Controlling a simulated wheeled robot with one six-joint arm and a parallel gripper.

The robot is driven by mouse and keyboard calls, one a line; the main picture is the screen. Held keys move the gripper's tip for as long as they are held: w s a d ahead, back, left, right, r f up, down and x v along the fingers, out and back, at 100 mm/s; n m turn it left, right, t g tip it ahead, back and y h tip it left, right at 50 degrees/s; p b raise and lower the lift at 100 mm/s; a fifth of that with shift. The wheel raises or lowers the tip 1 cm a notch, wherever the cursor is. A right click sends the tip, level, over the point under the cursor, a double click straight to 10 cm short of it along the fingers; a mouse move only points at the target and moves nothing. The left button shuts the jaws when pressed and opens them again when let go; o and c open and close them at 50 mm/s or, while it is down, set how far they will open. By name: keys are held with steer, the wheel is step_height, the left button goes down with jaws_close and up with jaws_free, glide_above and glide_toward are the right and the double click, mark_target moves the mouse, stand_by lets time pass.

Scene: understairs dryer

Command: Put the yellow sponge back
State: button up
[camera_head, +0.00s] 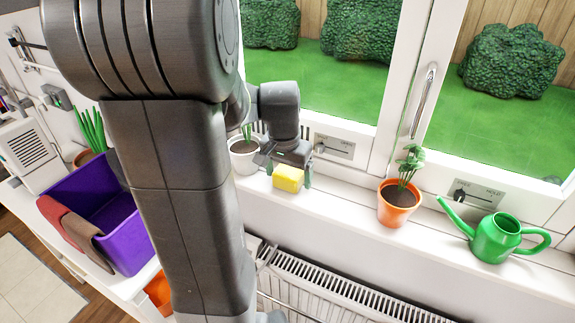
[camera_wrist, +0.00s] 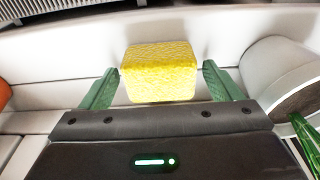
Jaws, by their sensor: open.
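The yellow sponge (camera_head: 288,178) sits on the white windowsill, beside a white plant pot. In the wrist view the sponge (camera_wrist: 159,72) lies between the green fingers of my gripper (camera_wrist: 160,90), with a gap visible on each side. My gripper (camera_head: 284,168) is open and low over the sill at the sponge. Part of the gripper and the sponge's far side are hidden in the head view.
The white pot (camera_head: 243,156) stands close to the left of the sponge. An orange plant pot (camera_head: 397,206) and a green watering can (camera_head: 495,238) stand to the right on the sill. A radiator (camera_head: 340,293) is below. A purple bin (camera_head: 112,222) with cloths is at left.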

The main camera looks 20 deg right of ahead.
mark_target(289, 170)
step_height(289, 170, up, 12)
steer(key=s+a, duration=0.1)
steer(key=shift+a, duration=0.15)
stand_by(0.4)
steer(key=f, duration=0.4)
steer(key=d+f, duration=0.1)
steer(key=f, duration=0.3)
steer(key=w+f, duration=0.1)
steer(key=f, duration=0.3)
steer(key=shift+d+f, duration=0.1)
steer(key=shift+d, duration=0.05)
step_height(289, 170, up, 3)
steer(key=shift+f, duration=0.15)
steer(key=shift+r, duration=0.55)
